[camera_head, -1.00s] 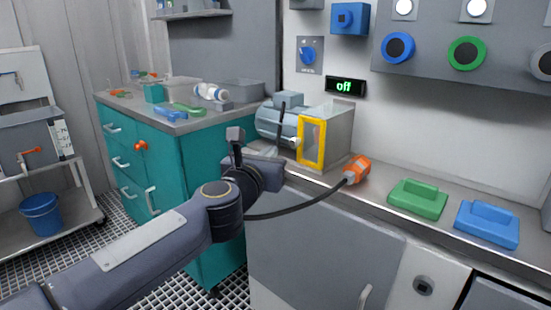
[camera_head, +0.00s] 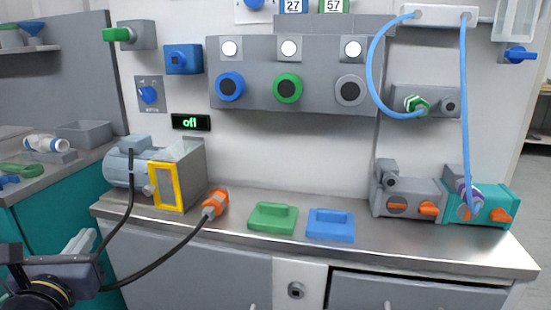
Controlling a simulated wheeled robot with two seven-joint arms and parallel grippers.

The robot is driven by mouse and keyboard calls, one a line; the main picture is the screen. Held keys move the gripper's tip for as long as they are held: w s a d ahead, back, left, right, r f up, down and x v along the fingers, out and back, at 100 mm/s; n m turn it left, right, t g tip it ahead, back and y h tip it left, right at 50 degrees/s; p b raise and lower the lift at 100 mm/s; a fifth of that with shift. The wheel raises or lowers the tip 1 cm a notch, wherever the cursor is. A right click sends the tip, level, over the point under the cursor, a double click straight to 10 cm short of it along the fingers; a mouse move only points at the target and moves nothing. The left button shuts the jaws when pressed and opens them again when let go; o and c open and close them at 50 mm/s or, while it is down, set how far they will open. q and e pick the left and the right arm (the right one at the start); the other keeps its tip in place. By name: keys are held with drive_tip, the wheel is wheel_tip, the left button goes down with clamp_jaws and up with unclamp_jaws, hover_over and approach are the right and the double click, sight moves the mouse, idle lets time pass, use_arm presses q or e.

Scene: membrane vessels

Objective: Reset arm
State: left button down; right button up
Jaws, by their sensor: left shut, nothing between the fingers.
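My left gripper (camera_head: 80,242) is in the lower left corner of the head view, with my dark wrist below it. It is shut and empty, in front of the teal cabinet and left of the steel counter, apart from the objects on the counter. Part of the wrist is cut off by the frame edge. My right gripper is not in view.
A pump with a yellow-framed box (camera_head: 190,165), an orange plug (camera_head: 216,201) with a black cable (camera_head: 165,258), a green block (camera_head: 272,218) and a blue block (camera_head: 330,224) are on the counter (camera_head: 420,250). The cable loops close to my wrist. A display (camera_head: 191,122) reads "off".

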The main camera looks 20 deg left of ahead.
use_arm(q)
drive_tip(key=w+d+f+m+h, duration=0.2)
drive_tip(key=d+f+m+h, duration=0.15)
drive_tip(key=d+m, duration=0.35)
drive_tip(key=w+d+f+m+g+h, duration=0.1)
drive_tip(key=w+d+f+m+h, duration=0.1)
drive_tip(key=d+m+h, duration=0.5)
drive_tip(key=w+d+f+m+h, duration=0.2)
drive_tip(key=d+m, duration=0.3)
drive_tip(key=m, duration=0.5)
drive_tip(key=s+d+f+m+g, duration=0.35)
drive_tip(key=f+m+g, duration=0.2)
drive_tip(key=m, duration=0.25)
drive_tip(key=s+d+f+m+g, duration=0.3)
drive_tip(key=s+f+m+g, duration=0.1)
drive_tip(key=f+m, duration=0.4)
wheel_tip(320, 180, up, 33)
drive_tip(key=p, duration=3.1)
drive_tip(key=shift+a+t+p, duration=0.25)
drive_tip(key=shift+t+p, duration=0.1)
drive_tip(key=shift+p, duration=0.05)
